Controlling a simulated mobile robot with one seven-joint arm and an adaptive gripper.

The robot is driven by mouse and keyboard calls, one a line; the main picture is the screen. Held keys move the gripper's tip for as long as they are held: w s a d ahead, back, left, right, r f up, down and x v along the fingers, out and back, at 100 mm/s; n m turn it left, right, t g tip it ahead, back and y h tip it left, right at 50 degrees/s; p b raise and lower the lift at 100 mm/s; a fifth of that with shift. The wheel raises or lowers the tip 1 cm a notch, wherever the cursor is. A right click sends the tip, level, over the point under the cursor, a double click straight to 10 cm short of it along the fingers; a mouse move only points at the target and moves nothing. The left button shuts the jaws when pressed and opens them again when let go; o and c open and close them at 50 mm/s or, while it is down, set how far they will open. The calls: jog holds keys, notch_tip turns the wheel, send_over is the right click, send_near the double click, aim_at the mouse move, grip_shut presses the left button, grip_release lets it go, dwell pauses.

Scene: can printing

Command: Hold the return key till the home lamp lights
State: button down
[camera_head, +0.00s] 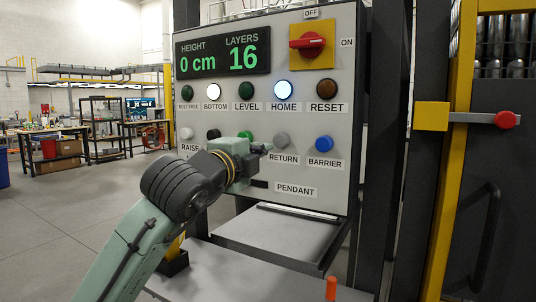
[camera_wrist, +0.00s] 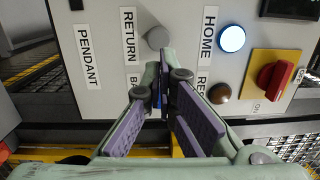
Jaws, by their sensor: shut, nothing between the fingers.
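The home lamp (camera_head: 283,89) glows bright white-blue on the grey control panel (camera_head: 338,75); it also glows in the wrist view (camera_wrist: 231,39). The grey return key (camera_head: 281,139) sits below it, above its RETURN label, and shows in the wrist view (camera_wrist: 157,38) just beyond my fingertips. My gripper (camera_head: 266,147) is shut and empty, its tips pointing at the panel close to the return key. It also shows in the wrist view (camera_wrist: 167,62). I cannot tell whether the tips touch the key.
The display (camera_head: 222,52) reads height 0 cm, layers 16. The bottom lamp (camera_head: 213,91) is also lit. The blue barrier key (camera_head: 324,143) and red switch (camera_head: 312,44) are nearby. A grey shelf (camera_head: 275,237) juts out below the panel.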

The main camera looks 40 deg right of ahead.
jog(key=shift+v, duration=1.65)
jog(key=shift+r, duration=0.15)
